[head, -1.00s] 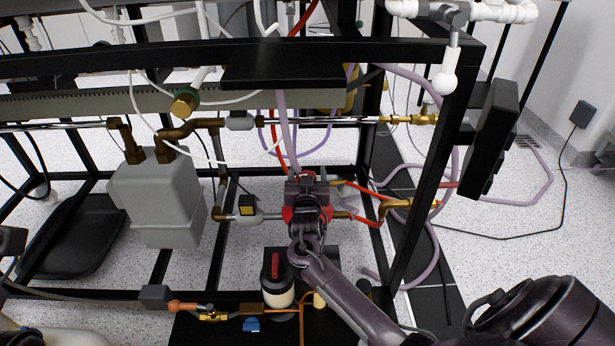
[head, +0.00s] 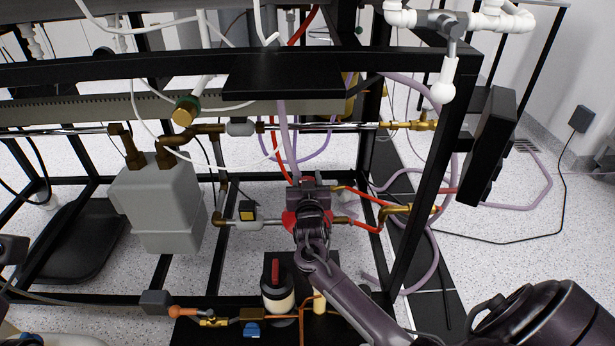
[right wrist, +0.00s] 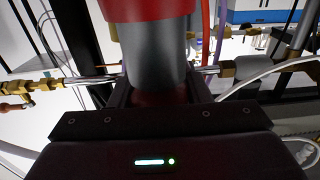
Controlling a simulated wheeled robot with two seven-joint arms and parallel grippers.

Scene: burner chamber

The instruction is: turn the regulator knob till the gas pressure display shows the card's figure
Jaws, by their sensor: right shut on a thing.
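The regulator (head: 290,220) shows as a red part in the middle of the frame, largely hidden behind my right gripper (head: 312,205). In the right wrist view, a grey cylinder with a red collar, the regulator knob (right wrist: 153,50), fills the upper middle. My right gripper (right wrist: 160,97) is shut on it, with a dark finger at each side of its base. The knob's turning angle cannot be told. No readable gas pressure display and no card show in these frames. My left gripper is not clearly in view.
A black frame post (head: 430,190) stands right of my right gripper. A black shelf plate (head: 285,75) hangs above it. A grey box (head: 160,205) is at the left. A red-handled valve (head: 276,270) stands just below, with orange tubing (head: 365,205) close by.

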